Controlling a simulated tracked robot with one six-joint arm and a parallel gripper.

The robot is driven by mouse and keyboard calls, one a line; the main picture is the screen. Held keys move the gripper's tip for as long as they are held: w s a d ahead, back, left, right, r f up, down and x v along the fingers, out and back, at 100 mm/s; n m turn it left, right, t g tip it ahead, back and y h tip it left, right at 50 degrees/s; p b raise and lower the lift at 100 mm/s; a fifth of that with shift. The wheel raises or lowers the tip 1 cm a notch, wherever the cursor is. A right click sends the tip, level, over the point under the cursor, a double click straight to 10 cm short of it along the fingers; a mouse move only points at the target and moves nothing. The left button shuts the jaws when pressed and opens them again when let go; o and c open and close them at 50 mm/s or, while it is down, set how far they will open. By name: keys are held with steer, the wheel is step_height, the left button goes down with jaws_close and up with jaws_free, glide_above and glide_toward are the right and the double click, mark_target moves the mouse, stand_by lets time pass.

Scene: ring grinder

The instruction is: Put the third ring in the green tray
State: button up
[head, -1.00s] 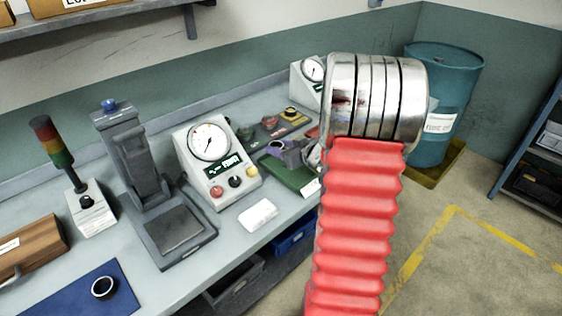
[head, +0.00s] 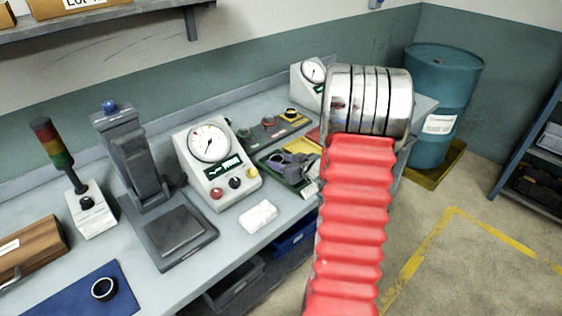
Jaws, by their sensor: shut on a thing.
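My gripper (head: 283,160) shows only in part at the left of my arm, small and grey-purple. It is shut on a dark ring (head: 275,158) at its tip, which is hard to make out. Gripper and ring are low over the green tray (head: 287,182), and they cover much of its inside. I cannot tell whether the ring touches the tray. Another dark ring (head: 103,288) lies on the blue mat (head: 70,300) at the front left.
A gauge box (head: 208,150) with knobs stands left of the tray, and a white block (head: 258,215) lies in front. A yellow tray (head: 305,144) and a red one (head: 314,134) are behind. A press-like stand (head: 140,165) and a signal lamp (head: 50,145) stand farther left.

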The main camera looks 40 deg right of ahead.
steer(key=o, duration=0.9)
steer(key=shift+f, duration=0.1)
steer(key=shift+o, duration=0.2)
steer(key=shift+r, duration=0.2)
steer(key=v, duration=1.2)
steer(key=shift+f, duration=0.1)
